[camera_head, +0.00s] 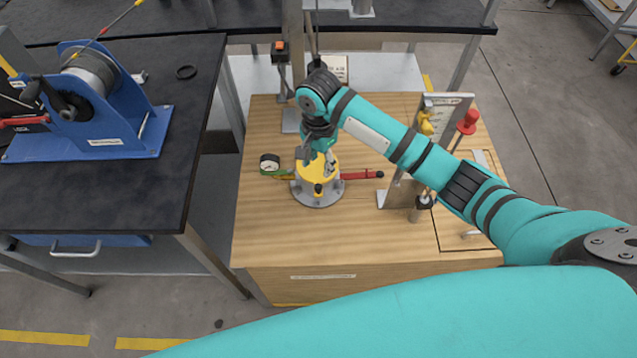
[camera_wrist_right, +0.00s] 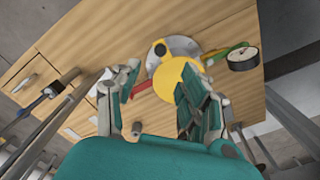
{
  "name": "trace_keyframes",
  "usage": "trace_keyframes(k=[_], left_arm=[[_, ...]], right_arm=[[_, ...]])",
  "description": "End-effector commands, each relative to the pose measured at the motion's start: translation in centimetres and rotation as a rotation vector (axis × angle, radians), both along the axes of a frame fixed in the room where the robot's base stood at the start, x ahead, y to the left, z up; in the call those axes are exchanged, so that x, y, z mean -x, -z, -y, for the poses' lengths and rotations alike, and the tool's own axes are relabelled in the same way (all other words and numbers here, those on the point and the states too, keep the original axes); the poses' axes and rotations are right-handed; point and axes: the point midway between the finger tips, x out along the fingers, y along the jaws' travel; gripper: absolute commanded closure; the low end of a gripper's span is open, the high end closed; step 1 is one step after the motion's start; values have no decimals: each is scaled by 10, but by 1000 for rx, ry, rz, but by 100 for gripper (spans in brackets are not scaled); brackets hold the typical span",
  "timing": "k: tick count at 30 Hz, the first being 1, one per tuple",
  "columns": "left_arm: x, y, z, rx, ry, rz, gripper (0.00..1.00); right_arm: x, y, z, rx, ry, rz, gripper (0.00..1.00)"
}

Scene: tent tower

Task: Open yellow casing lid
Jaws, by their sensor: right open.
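The yellow casing lid (camera_head: 311,172) is on a round grey flanged casing (camera_head: 318,199) on the wooden bench, with a small black knob (camera_head: 319,188) on its near side. I cannot tell whether the lid is raised. In the right wrist view the yellow lid (camera_wrist_right: 172,78) shows partly behind one finger, with the grey casing (camera_wrist_right: 184,46) beyond. My right gripper (camera_head: 318,157) points down over the lid and hides part of it. Its fingers (camera_wrist_right: 158,80) are apart, with nothing clearly held between them. Contact with the lid cannot be told. My left gripper is not in view.
A gauge (camera_head: 269,162) with a green-handled part lies left of the casing, and a red-handled tool (camera_head: 358,175) right. An upright panel (camera_head: 441,120) and a red knob (camera_head: 467,121) stand farther right. A blue winch (camera_head: 95,115) sits on the dark left table. The bench front is clear.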

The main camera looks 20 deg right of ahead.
Motion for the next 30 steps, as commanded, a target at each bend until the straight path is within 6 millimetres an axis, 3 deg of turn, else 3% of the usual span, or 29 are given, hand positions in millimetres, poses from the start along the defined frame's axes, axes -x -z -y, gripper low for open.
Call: trace_keyframes(k=[9,15,27,30], left_arm=[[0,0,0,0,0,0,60],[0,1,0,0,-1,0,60],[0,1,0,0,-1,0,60],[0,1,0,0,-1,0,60]], right_arm=[[0,68,0,1,-1,0,56],[0,94,0,1,-1,0,56],[0,103,0,0,-2,2,56],[0,103,0,0,-2,2,67]])
